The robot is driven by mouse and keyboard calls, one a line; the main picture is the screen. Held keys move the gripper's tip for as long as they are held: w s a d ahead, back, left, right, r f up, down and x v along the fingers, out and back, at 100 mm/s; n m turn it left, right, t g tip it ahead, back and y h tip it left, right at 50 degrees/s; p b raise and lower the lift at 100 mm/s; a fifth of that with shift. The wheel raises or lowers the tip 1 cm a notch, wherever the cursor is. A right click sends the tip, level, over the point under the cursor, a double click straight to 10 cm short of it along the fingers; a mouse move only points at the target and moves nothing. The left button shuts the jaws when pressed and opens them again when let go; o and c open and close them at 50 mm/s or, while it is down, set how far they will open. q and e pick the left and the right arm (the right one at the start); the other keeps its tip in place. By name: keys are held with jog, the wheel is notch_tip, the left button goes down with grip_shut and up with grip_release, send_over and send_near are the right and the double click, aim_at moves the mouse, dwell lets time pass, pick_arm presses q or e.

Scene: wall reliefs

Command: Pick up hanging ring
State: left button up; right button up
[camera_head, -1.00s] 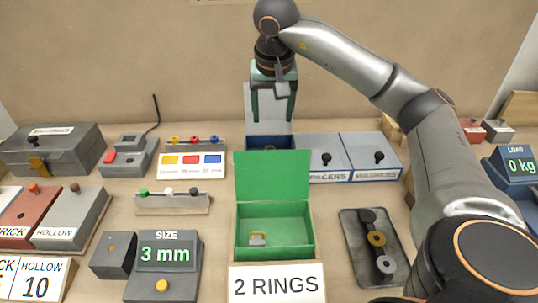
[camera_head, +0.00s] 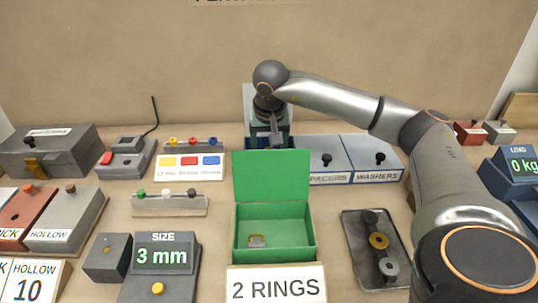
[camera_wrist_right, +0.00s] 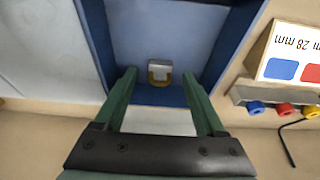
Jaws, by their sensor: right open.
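My right gripper (camera_head: 272,134) is over the blue bin behind the green box; the raised green lid hides its fingertips in the head view. In the right wrist view the green fingers (camera_wrist_right: 160,77) are spread open and empty. A small grey and yellow ring piece (camera_wrist_right: 159,73) shows in the blue bin (camera_wrist_right: 160,25), in line with the gap between the fingertips; the depth between them is hard to judge. A similar ring piece (camera_head: 257,241) lies in the open green box (camera_head: 274,246), labelled "2 RINGS". My left gripper is not in view.
The raised green lid (camera_head: 271,175) stands just in front of the bin. Closed bins marked spacers (camera_head: 325,160) and washers (camera_head: 371,155) are at right. A colour-key card (camera_head: 190,167) and a peg rack (camera_head: 193,143) stand left.

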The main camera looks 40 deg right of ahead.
jog(key=shift+f, duration=0.1)
grip_shut()
dwell(0.6)
